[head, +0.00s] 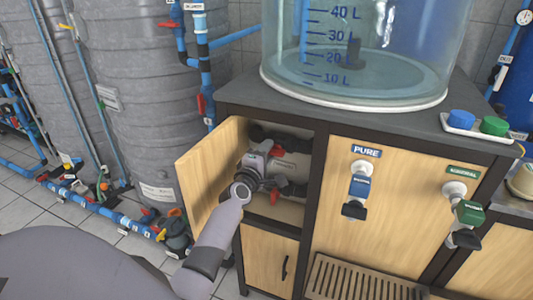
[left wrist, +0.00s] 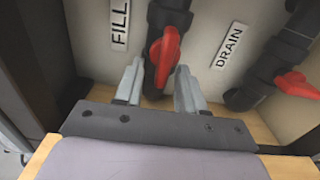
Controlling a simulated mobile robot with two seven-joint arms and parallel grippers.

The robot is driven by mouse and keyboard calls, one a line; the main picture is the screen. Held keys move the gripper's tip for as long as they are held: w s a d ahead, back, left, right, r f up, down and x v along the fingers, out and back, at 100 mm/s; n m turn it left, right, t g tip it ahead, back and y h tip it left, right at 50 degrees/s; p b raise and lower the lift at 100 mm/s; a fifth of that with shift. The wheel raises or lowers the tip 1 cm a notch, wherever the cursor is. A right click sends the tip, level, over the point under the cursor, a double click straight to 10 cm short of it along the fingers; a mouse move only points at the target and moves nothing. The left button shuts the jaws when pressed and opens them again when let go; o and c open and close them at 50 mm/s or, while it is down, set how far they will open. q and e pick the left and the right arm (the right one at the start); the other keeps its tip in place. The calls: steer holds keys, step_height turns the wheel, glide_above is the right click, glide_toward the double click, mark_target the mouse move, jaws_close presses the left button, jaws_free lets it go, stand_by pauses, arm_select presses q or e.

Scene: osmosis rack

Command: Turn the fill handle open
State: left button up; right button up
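The fill handle (left wrist: 166,52) is a red lever on a black vertical pipe, to the right of the FILL label (left wrist: 120,24) in the left wrist view. It slants, with its lower end between the two fingers of my left gripper (left wrist: 158,80). The fingers stand apart, one on each side of the handle; I cannot tell whether either touches it. In the head view, my left gripper (head: 264,160) reaches into an open cabinet compartment and hides much of the piping there. My right gripper is not in view.
A second red handle (left wrist: 297,84) sits to the right by the DRAIN label (left wrist: 229,47). The open wooden door (head: 208,168) stands left of my gripper. A clear tank (head: 360,75) stands on the dark cabinet top. PURE (head: 358,187) and green taps (head: 469,213) are at right.

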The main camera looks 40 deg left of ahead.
arm_select(q)
steer(key=v, duration=0.7)
steer(key=shift+p, duration=0.4)
steer(key=s+d+f+m+g+h, duration=0.3)
steer(key=s+d+f+m, duration=0.5)
steer(key=s+m, duration=0.3)
steer(key=s+d+f+m+g+h, duration=0.3)
steer(key=s+d+f+m, duration=0.6)
steer(key=s, duration=0.5)
steer(key=d+m+g, duration=0.1)
steer(key=d+m, duration=0.1)
steer(key=m, duration=0.1)
steer(key=shift+s+f+h+p, duration=0.2)
steer(key=shift+h+p, duration=0.1)
steer(key=shift+p, duration=0.1)
